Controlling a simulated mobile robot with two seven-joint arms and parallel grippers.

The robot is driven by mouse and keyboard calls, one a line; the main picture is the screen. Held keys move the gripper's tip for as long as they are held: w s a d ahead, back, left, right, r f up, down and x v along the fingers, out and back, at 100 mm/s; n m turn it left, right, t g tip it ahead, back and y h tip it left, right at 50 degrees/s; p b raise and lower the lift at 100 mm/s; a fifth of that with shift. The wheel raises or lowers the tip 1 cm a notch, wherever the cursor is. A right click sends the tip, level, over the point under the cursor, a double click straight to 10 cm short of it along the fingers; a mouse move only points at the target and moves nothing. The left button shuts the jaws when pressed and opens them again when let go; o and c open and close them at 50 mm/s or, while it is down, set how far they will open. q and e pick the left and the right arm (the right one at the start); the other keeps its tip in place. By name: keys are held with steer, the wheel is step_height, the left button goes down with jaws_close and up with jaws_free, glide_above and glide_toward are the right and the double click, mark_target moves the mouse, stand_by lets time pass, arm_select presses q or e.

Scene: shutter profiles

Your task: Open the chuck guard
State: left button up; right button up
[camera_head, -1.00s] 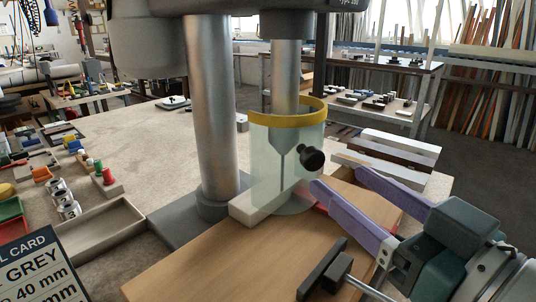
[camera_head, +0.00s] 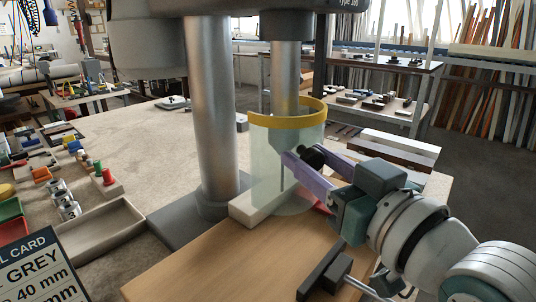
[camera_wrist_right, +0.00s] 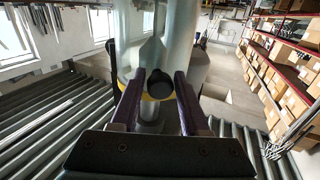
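The chuck guard (camera_head: 265,180) is a clear, greenish cylinder with a yellow ring (camera_head: 288,119) at its top. It stands closed around the drill chuck and bit. A black round knob (camera_head: 312,157) sticks out from its side. My right gripper (camera_head: 308,156) has its two purple fingers on either side of the knob. In the right wrist view the knob (camera_wrist_right: 160,84) sits between the fingertips, with what looks like a narrow gap on each side. The fingers look open; contact is not clear. My left gripper is not in view.
A steel column (camera_head: 212,110) stands left of the guard. A pale block (camera_head: 245,207) lies on the wooden board (camera_head: 215,260) at the guard's foot. A black bar (camera_head: 322,270) lies in front. A tray (camera_head: 100,235) and small coloured parts are at left.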

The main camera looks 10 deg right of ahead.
jaws_close()
stand_by(1.0)
